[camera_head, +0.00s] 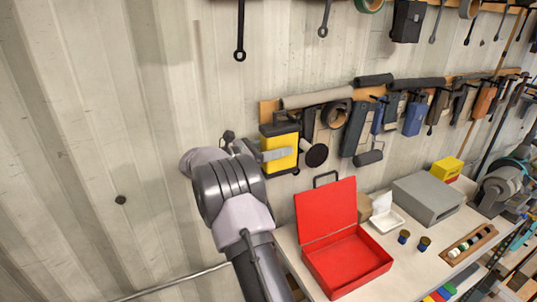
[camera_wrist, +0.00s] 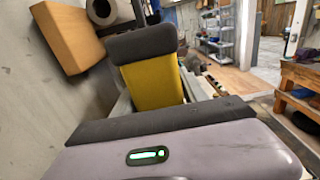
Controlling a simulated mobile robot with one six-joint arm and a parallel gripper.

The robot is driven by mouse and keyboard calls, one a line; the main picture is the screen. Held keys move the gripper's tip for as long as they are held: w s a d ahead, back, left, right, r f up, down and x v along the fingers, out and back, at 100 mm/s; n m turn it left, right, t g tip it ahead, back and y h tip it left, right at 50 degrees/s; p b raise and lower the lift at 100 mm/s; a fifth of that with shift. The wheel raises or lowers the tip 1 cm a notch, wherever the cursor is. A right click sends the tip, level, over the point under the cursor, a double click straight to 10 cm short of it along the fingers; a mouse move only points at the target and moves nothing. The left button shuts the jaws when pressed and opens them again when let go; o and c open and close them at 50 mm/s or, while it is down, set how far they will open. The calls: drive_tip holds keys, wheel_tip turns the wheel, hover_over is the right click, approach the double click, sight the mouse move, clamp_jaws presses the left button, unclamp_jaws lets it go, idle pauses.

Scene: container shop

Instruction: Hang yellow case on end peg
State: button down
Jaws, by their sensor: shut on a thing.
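The yellow case (camera_head: 281,150) has a dark top and hangs upright in my gripper (camera_head: 272,154), just in front of the left end of the wooden peg rail (camera_head: 269,108). My gripper comes from the left and is shut on the case. In the wrist view the yellow case (camera_wrist: 152,86) shows beyond the gripper's dark edge, with its black top (camera_wrist: 141,43) toward the rail's end (camera_wrist: 66,36). The end peg is hidden behind the case, and I cannot tell whether the case touches it.
Several tools hang close to the right, including a blue-grey case (camera_head: 355,128) and a round black-headed tool (camera_head: 316,154). Below is a workbench with an open red toolbox (camera_head: 327,210), a grey box (camera_head: 428,198) and small cups. The wall at left is bare.

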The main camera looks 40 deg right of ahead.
sight(292, 144)
drive_tip(key=b+x, duration=0.2)
drive_tip(key=x, duration=0.2)
drive_tip(key=shift+s+d, duration=0.15)
drive_tip(key=shift+d, duration=0.1)
drive_tip(key=shift+d+f, duration=0.1)
drive_tip(key=shift+f, duration=0.45)
drive_tip(key=c, duration=0.5)
unclamp_jaws()
